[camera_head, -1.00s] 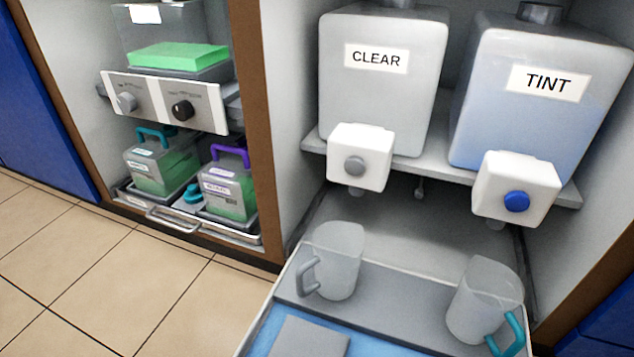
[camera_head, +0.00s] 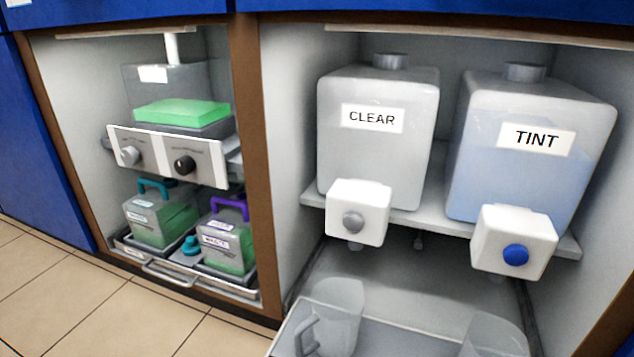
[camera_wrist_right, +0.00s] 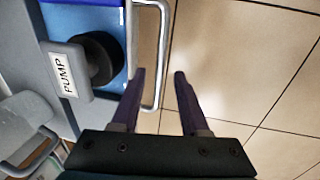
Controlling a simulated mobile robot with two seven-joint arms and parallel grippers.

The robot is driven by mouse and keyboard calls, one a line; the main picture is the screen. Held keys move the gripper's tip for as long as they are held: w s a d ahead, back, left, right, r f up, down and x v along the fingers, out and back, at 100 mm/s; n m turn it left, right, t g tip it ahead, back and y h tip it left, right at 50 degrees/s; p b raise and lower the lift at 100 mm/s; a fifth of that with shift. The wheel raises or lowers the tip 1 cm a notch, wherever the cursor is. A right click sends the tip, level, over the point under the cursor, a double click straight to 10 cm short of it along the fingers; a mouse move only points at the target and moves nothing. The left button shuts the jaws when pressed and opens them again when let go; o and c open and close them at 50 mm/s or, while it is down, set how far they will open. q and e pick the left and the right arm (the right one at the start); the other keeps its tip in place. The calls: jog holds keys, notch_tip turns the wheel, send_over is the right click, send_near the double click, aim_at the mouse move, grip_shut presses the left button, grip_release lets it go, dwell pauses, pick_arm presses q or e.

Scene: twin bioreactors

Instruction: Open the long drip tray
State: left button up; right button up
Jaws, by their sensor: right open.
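A long tray (camera_head: 392,343) with a pale rim sticks out of the right cabinet at the bottom of the head view. Its front is cut off there. My right gripper (camera_wrist_right: 158,74) is open. Its dark purple fingers appear on either side of the handle's bar in the picture; I cannot tell their depth or any contact. My left gripper is not in view.
Two clear jugs (camera_head: 338,310) stand on the tray; the second (camera_head: 492,340) is partly cut off. CLEAR (camera_head: 375,150) and TINT (camera_head: 530,165) tanks stand above. A PUMP block (camera_wrist_right: 66,72) with a black knob lies left of my gripper. A lower left tray (camera_head: 165,268) holds green bottles. Tiled floor is open.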

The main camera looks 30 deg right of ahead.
notch_tip(320, 180, up, 9)
jog(key=s+a+p, duration=0.1)
jog(key=p, duration=0.7)
jog(key=shift+a, duration=0.2)
jog(key=shift+s, duration=0.1)
jog(key=d+r+m+p, duration=0.2)
jog(key=r+p, duration=2.8)
jog(key=r, duration=0.8)
jog(key=d+r+m+t+y+p, duration=0.1)
jog(key=d+r+m+p, duration=0.1)
jog(key=r+p, duration=2.9)
jog(key=d+r+m+t+p, duration=0.1)
jog(key=d+r+p, duration=0.3)
jog(key=r+p, duration=2.6)
notch_tip(320, 180, up, 16)
jog(key=shift+w+d+r+m+y, duration=0.15)
jog(key=shift+w+m+y, duration=0.1)
jog(key=shift+m+y, duration=0.25)
